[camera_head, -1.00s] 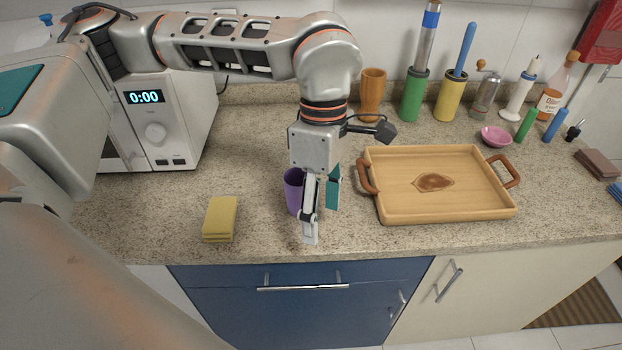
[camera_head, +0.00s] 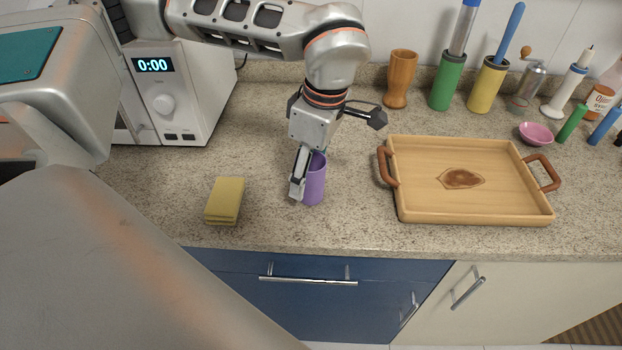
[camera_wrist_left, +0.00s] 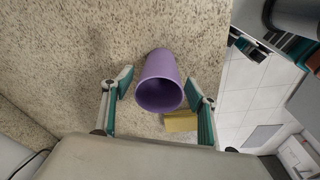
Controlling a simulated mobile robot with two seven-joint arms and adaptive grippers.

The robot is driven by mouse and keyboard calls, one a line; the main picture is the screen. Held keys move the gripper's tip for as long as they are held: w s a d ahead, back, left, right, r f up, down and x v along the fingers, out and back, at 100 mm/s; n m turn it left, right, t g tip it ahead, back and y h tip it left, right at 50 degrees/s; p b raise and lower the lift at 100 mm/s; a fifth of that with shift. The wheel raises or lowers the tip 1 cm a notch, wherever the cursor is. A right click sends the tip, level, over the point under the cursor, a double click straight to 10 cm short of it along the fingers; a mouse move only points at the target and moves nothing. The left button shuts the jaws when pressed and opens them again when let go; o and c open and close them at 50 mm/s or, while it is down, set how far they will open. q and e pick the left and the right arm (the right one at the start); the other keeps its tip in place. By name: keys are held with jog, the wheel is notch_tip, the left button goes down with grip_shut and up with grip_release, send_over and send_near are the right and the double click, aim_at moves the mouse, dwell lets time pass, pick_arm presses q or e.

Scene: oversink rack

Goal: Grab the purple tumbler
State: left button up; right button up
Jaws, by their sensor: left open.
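The purple tumbler (camera_head: 315,181) stands upright on the stone counter, left of the wooden tray. My left gripper (camera_head: 305,188) points down at it, with one finger showing in front of the tumbler's left side and the other finger mostly hidden behind. In the left wrist view the tumbler (camera_wrist_left: 159,84) shows its open mouth between the two spread fingers of my left gripper (camera_wrist_left: 162,88), with a gap on each side. The left gripper is open and empty. My right gripper is in neither view.
A yellow sponge (camera_head: 225,200) lies left of the tumbler. The wooden tray (camera_head: 480,215) with brown handles is to the right. A microwave (camera_head: 180,90) stands back left. An orange-brown cup (camera_head: 400,78), a green holder (camera_head: 446,82) and a yellow holder (camera_head: 487,86) line the wall.

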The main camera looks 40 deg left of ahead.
pick_arm(q)
jog(key=f, duration=0.2)
jog(key=shift+a+f, duration=0.2)
jog(key=shift+f, duration=0.1)
jog(key=shift+r, duration=0.1)
jog(key=c, duration=1.2)
